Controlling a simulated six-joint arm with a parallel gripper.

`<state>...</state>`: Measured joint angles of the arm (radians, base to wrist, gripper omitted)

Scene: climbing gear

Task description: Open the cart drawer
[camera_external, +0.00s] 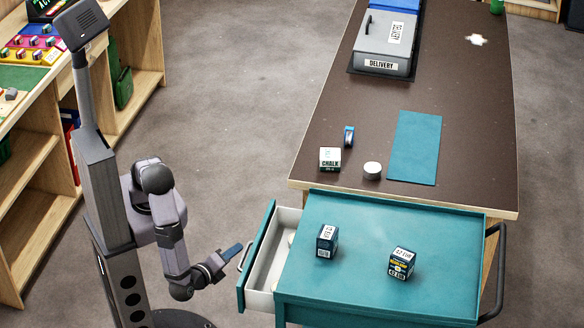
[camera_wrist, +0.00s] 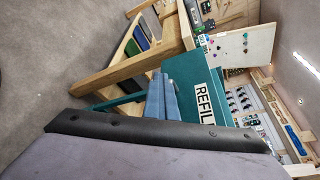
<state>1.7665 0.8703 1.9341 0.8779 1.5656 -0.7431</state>
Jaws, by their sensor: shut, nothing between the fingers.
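The teal cart (camera_external: 375,225) stands at the lower right in the external view. Its drawer (camera_external: 262,250) is slid partly out on the left side, and its pale inside shows. A light bar handle (camera_external: 246,252) is on the drawer's teal front. My gripper (camera_external: 233,250) is shut and empty, just left of the handle; whether it touches the handle I cannot tell. In the wrist view, the shut bluish fingers (camera_wrist: 162,98) point at a teal panel (camera_wrist: 192,70) with a white label reading "REFIL" (camera_wrist: 206,103). The handle is not clear there.
Two small dark boxes (camera_external: 327,241) (camera_external: 401,263) stand on the cart top. A brown table (camera_external: 455,110) adjoins the cart, with a chalk box (camera_external: 330,158), a white round item (camera_external: 372,170) and a delivery box (camera_external: 386,45). Wooden shelving (camera_external: 38,170) stands at left. Floor between is clear.

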